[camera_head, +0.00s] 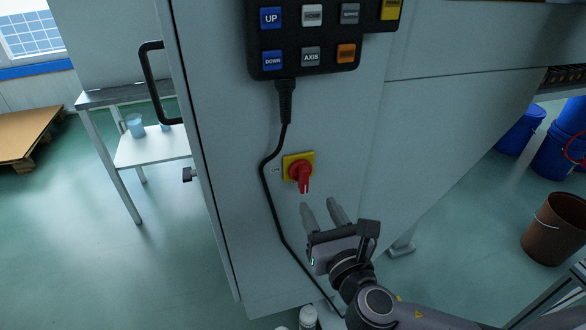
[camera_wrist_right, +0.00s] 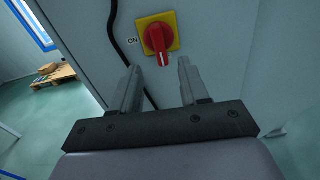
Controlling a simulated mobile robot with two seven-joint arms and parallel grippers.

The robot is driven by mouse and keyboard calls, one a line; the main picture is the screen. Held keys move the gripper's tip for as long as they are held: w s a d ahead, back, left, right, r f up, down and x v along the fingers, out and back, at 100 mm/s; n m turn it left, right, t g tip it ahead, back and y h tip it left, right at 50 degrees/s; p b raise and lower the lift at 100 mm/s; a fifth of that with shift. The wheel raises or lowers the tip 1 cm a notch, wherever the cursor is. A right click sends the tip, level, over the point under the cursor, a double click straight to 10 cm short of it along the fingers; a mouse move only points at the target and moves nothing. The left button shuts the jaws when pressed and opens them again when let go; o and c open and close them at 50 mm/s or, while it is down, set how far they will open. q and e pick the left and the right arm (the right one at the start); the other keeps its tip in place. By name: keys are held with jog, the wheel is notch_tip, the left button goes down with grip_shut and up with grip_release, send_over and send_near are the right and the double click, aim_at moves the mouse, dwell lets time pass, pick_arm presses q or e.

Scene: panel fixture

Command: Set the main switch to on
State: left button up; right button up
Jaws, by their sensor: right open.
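The main switch (camera_head: 301,174) is a red rotary knob on a yellow square plate, mounted on the grey cabinet front. In the head view its handle points down, and an ON label (camera_head: 276,170) is left of the plate. The switch also shows in the right wrist view (camera_wrist_right: 158,40), handle pointing down. My right gripper (camera_head: 320,205) is open and empty, just below the switch and apart from it. In the right wrist view its two fingers (camera_wrist_right: 158,75) point up toward the knob, one on each side of its lower end. My left gripper is not in view.
A black control pendant (camera_head: 311,35) with buttons hangs above the switch. Its black cable (camera_head: 264,185) runs down the panel just left of the switch. A black door handle (camera_head: 153,85) is further left. Blue bins (camera_head: 556,150) and a brown bucket (camera_head: 558,230) stand at right.

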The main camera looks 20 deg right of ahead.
aim_at(305, 181)
jog(key=shift+w+a+r, duration=0.1)
jog(key=shift+w, duration=1.75)
jog(key=shift+w+a+r, duration=0.1)
jog(key=shift+w, duration=1.7)
grip_shut()
